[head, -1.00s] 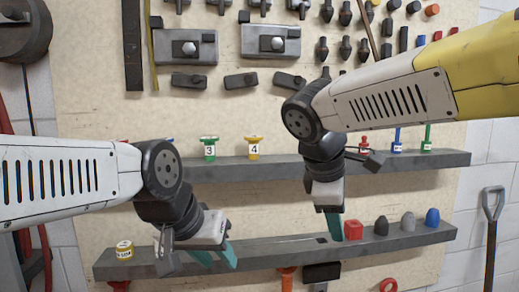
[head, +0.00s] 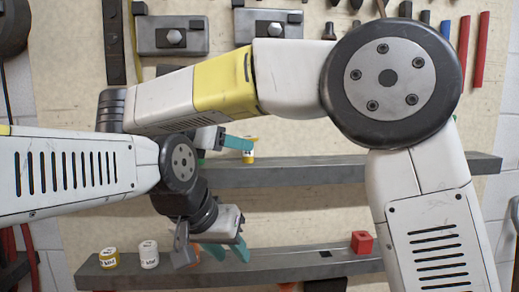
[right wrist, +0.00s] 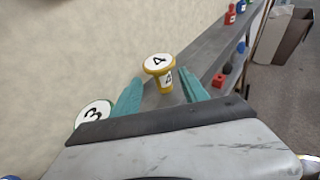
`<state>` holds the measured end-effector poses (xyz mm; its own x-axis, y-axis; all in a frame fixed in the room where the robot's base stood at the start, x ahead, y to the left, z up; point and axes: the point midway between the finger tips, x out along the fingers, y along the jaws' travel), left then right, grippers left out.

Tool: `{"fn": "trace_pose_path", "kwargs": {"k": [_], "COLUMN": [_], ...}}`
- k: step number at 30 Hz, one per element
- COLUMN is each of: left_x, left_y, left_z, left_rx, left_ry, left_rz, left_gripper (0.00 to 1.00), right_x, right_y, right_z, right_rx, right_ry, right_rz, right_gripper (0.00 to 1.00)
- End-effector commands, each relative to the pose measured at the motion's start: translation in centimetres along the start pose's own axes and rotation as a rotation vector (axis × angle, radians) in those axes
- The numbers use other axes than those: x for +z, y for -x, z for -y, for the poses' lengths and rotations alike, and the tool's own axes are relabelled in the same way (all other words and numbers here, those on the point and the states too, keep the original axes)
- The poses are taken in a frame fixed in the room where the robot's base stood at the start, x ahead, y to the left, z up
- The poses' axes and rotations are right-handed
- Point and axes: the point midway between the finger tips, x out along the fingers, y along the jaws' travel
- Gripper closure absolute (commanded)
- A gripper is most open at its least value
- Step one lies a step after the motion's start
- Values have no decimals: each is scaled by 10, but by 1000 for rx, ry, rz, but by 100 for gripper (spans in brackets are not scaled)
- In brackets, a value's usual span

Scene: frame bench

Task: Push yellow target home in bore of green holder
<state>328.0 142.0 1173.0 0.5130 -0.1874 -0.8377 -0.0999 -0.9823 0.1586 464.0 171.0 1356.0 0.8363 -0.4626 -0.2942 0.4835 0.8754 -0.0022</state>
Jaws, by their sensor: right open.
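A yellow flanged piece marked 4 (head: 249,152) stands on the upper shelf; in the right wrist view (right wrist: 159,68) it is upright, in line with the gap between my right fingers. My right gripper (head: 238,143) is open beside it; in the right wrist view its teal fingers (right wrist: 160,94) are apart. A green-rimmed piece marked 3 (right wrist: 93,114) shows its white top left of these fingers, partly cut off by the gripper; my arm hides most of it in the head view. My left gripper (head: 229,251) is open, fingers apart, in front of the lower shelf.
The upper shelf (head: 330,169) is bare right of the yellow piece. My right arm crosses above my left arm.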

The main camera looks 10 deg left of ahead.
Motion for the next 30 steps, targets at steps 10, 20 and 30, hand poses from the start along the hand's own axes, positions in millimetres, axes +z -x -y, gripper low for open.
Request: {"fn": "trace_pose_path", "kwargs": {"k": [10, 20, 30], "left_x": [0, 0, 0], "left_y": [0, 0, 0], "left_z": [0, 0, 0], "left_rx": [0, 0, 0], "left_ry": [0, 0, 0], "left_rz": [0, 0, 0], "left_gripper": [64, 64, 64], "right_x": [-2, -2, -2], "right_y": [-48, -54, -54], "right_z": [2, 2, 2], "right_rx": [-2, 0, 0], "right_ry": [-2, -3, -3], "right_rz": [-1, -1, -2], "right_gripper": [48, 50, 100]}}
